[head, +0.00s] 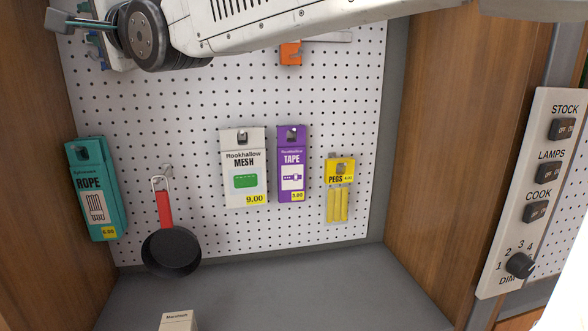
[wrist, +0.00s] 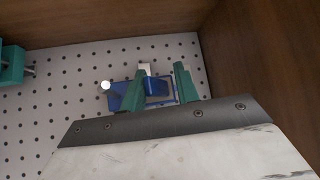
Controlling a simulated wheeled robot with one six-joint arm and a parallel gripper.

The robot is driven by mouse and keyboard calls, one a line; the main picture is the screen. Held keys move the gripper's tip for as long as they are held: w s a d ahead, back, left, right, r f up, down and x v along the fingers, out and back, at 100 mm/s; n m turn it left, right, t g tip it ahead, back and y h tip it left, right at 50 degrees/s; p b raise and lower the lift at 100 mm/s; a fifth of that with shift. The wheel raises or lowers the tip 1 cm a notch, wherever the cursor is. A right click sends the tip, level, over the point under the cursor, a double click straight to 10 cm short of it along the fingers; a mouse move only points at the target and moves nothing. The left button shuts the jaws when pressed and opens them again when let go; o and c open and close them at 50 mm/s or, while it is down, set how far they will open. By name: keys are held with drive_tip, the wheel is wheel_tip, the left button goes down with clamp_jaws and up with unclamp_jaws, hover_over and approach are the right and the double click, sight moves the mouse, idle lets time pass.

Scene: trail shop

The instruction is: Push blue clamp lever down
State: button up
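A blue clamp (wrist: 118,98) is mounted on the white pegboard in the wrist view. A round pale knob is at its left end, and a blue block sits between my fingers. The fingers and my gripper's body hide part of it. In the head view a small blue part of it (head: 93,47) shows at the upper left, below my gripper (head: 66,16). My gripper (wrist: 162,68) has two green fingers, apart, pointing at the board over the clamp. I cannot tell whether they touch it.
Pegboard goods hang below: rope box (head: 96,190), black pan (head: 171,251), mesh box (head: 243,168), tape box (head: 291,165) and pegs (head: 340,190). An orange item (head: 290,53) hangs higher. Wooden walls (head: 450,130) flank the board. A switch panel (head: 530,190) stands right. The grey shelf (head: 270,295) is mostly clear.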

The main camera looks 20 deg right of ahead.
drive_tip(key=shift+s+r+m+g+h, duration=0.15)
drive_tip(key=shift+r+m+g+h, duration=0.65)
drive_tip(key=shift+m, duration=0.4)
drive_tip(key=shift+s+d+m, duration=0.2)
drive_tip(key=shift+s+m, duration=0.05)
drive_tip(key=shift+m, duration=0.05)
drive_tip(key=v, duration=0.7)
drive_tip(key=s+d+f+n+g+h, duration=0.3)
drive_tip(key=s+d+f+h, duration=0.1)
drive_tip(key=d+f, duration=0.7)
drive_tip(key=s+d+f+n+g+h, duration=0.3)
drive_tip(key=s+d+f+h, duration=0.1)
drive_tip(key=d+f, duration=0.8)
drive_tip(key=shift+d+f+h, duration=0.35)
drive_tip(key=shift+f+h, duration=0.05)
drive_tip(key=shift+f, duration=0.5)
